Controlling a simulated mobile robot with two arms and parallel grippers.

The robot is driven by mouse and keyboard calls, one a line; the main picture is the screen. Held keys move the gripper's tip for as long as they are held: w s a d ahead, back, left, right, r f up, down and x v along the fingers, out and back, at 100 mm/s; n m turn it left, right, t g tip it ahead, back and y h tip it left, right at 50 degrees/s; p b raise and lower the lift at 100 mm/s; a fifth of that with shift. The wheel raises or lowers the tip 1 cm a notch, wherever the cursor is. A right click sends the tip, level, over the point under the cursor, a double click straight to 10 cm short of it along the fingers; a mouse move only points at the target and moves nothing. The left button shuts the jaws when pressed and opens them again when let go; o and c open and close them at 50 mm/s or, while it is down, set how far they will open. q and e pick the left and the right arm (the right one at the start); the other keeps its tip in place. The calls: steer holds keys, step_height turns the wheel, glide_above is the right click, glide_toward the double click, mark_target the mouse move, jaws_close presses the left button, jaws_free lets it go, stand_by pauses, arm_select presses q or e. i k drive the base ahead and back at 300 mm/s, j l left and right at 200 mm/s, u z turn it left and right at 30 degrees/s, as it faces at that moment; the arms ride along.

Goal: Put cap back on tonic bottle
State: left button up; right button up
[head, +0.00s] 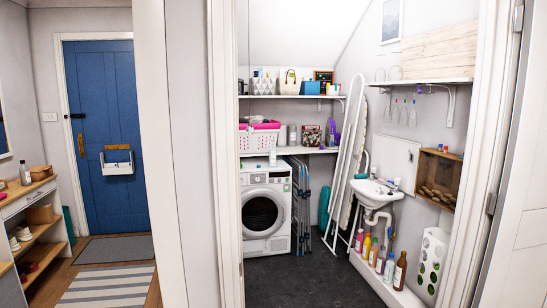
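No bottle can be singled out as the tonic bottle from this distance. Several bottles stand in a row on a low white ledge at the right, among them a dark brown bottle (399,272) with a pale label. A small pale bottle (25,174) stands on the wooden shelf unit at the far left. Another small white bottle (273,158) stands on top of the dryer. A loose cap cannot be made out. Neither of my grippers is in view.
A doorway opens onto the dryer (264,216), an ironing board (346,160) and a small sink (377,190). A white holed bin (431,262) stands at the right. The dark floor (305,282) inside is clear. A shelf unit (38,215) stands at the left.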

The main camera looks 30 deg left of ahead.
mark_target(272, 148)
steer(key=i+l, duration=0.1)
steer(key=i, duration=0.9)
steer(key=i+u, duration=0.1)
steer(key=i, duration=0.95)
steer(key=i+j+u, duration=0.2)
steer(key=i+u, duration=0.6)
steer(key=i, duration=0.15)
steer(key=i+l+u, duration=0.1)
steer(key=i+u, duration=0.3)
steer(key=i+j+u, duration=0.15)
steer(key=i+j, duration=0.5)
steer(key=i+l+u, duration=0.1)
steer(key=i+u, duration=0.15)
steer(key=i, duration=0.25)
steer(key=i+l+u, duration=0.25)
steer(key=i, duration=0.25)
steer(key=i+l+u, duration=0.3)
steer(key=i, duration=0.2)
steer(key=i+l+u, duration=0.25)
steer(key=i, duration=0.2)
